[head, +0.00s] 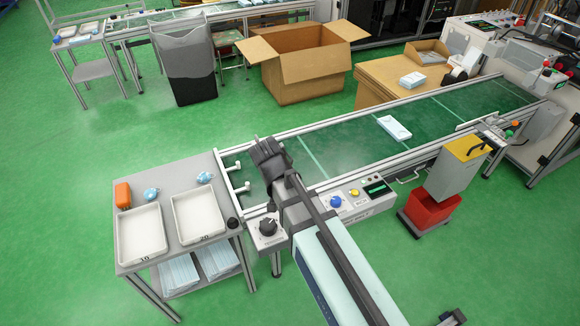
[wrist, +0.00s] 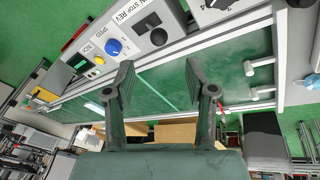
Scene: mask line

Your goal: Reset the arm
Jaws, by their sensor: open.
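My gripper (head: 268,158) is above the near left end of the conveyor belt (head: 345,150) in the head view. In the wrist view my gripper (wrist: 167,90) shows its two dark fingers spread apart, with only green belt between them. The gripper is open and holds nothing. My arm reaches up from the bottom of the head view and hides part of the conveyor's front rail.
A side table (head: 182,258) holds two white trays, blue masks and an orange item. A control panel (head: 350,203) is on the conveyor's front. A white pack (head: 394,128) lies on the belt. Behind stand a bin (head: 187,70) and an open carton (head: 300,75).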

